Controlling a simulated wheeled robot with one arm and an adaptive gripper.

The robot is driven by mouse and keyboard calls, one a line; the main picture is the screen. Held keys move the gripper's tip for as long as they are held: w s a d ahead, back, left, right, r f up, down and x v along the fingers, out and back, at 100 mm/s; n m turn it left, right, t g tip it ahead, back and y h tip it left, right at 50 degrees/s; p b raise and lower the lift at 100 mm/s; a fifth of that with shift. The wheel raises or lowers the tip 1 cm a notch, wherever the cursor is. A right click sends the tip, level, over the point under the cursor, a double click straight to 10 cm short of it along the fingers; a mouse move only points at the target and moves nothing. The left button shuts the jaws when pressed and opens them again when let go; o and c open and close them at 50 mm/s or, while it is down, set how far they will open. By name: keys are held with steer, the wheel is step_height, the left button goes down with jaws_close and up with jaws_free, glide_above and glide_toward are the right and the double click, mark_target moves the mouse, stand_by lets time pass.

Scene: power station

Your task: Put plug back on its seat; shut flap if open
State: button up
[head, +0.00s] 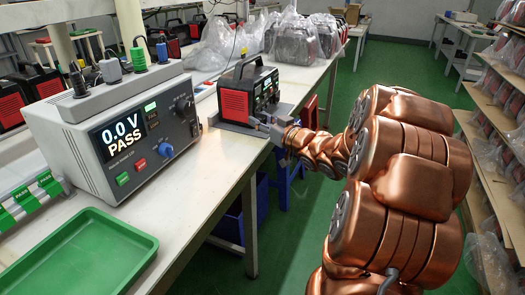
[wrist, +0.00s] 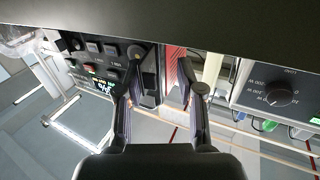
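The power station (head: 237,103), a black box with red side panels and a handle, stands on the bench right of the tester. Its front panel, with several sockets and a small lit display (wrist: 104,88), shows in the wrist view. My gripper (head: 268,128) is low in front of the station's panel. In the wrist view its two fingers (wrist: 160,75) are apart, with the station's black edge and red side behind the gap. No plug can be made out between them. A grey plug (head: 110,69), a black plug (head: 78,79) and a green plug (head: 138,60) stand on the tester. I cannot make out the flap's state.
The grey tester (head: 82,155) reads 0.0 V PASS; its knob (wrist: 281,97) shows in the wrist view. An empty green tray (head: 80,262) lies at the bench's near end. Bagged stations (head: 295,42) stand behind. Shelves (head: 490,100) line the right; green floor between is clear.

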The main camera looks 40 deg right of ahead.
steer(key=shift+w+a+f+m+h+b, duration=0.2)
steer(key=shift+m+h+b, duration=0.7)
steer(key=shift+b, duration=2)
steer(key=shift+s+a+f+m+h+b, duration=0.1)
steer(key=shift+a+m+h+b, duration=0.25)
steer(key=shift+h+b, duration=1.75)
steer(key=m+b, duration=0.1)
steer(key=b, duration=0.3)
steer(key=shift+w+r+y+b, duration=0.1)
steer(key=shift+r+y+b, duration=0.05)
steer(key=shift+y+b, duration=0.25)
steer(key=shift+s+r+p, duration=0.2)
steer(key=shift+s+p, duration=0.1)
steer(key=shift+p, duration=0.1)
steer(key=s+a+r+g+p, duration=0.3)
steer(key=s+p, duration=0.4)
steer(key=p, duration=0.4)
steer(key=s+a+r+g+p, duration=0.3)
steer(key=s+a+g+p, duration=0.3)
steer(key=p, duration=0.6)
steer(key=s+a+r+g+y+p, duration=0.1)
steer(key=s+a+r+g+p, duration=0.3)
steer(key=s+p, duration=0.5)
steer(key=shift+a+p, duration=0.65)
steer(key=shift+p, duration=0.85)
steer(key=shift+o, duration=0.2)
